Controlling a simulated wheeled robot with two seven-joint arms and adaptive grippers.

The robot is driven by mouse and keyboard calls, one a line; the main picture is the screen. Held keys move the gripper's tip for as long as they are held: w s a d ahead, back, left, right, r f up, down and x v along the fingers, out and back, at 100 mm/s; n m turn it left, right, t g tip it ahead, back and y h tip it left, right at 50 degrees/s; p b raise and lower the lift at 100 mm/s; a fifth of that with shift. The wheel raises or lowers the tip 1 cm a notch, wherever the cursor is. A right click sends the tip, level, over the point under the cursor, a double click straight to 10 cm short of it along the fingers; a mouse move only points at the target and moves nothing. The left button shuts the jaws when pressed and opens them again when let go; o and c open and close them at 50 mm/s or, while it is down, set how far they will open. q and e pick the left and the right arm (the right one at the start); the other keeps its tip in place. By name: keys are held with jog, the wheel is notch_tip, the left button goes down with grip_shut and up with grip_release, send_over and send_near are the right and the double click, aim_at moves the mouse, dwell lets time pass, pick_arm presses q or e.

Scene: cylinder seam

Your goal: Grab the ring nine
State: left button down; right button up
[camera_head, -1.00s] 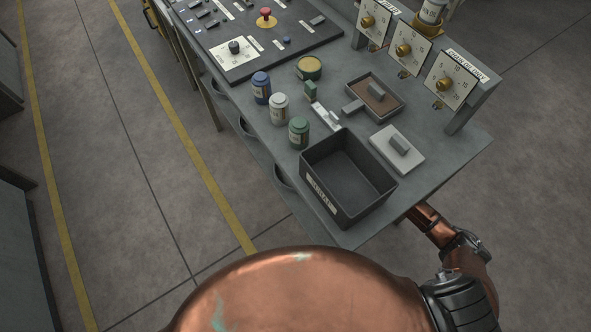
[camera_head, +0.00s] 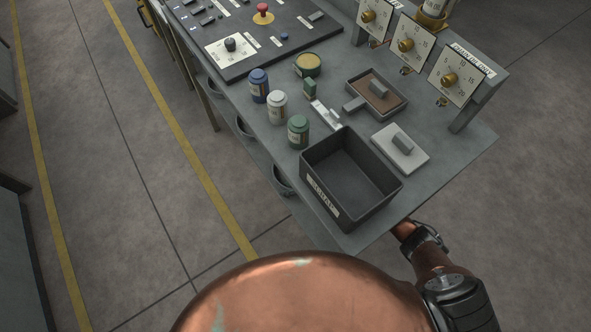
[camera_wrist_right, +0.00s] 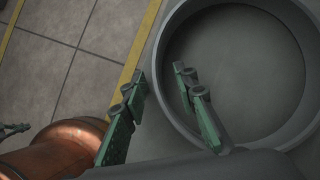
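A large grey ring (camera_wrist_right: 172,60) with a thick round wall fills the right of the right wrist view. My right gripper (camera_wrist_right: 160,82) is open there, with green fingers apart. One finger lies over the outer side of the ring's wall and the other over its inside; I cannot tell if they touch it. In the head view my right gripper is hidden by the bench. Several grey ring shapes show below the bench's left edge, the nearest one (camera_head: 283,180) partly covered. No number nine is readable. My left gripper does not clearly show.
The bench (camera_head: 455,150) carries a dark open bin (camera_head: 325,205), blue (camera_head: 259,86), white (camera_head: 277,106) and green (camera_head: 298,132) jars, a brown-filled tray (camera_head: 376,95) and a pale block (camera_head: 400,150). Dial panels stand at the right.

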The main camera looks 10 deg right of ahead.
jog(key=shift+c, duration=0.4)
grip_shut()
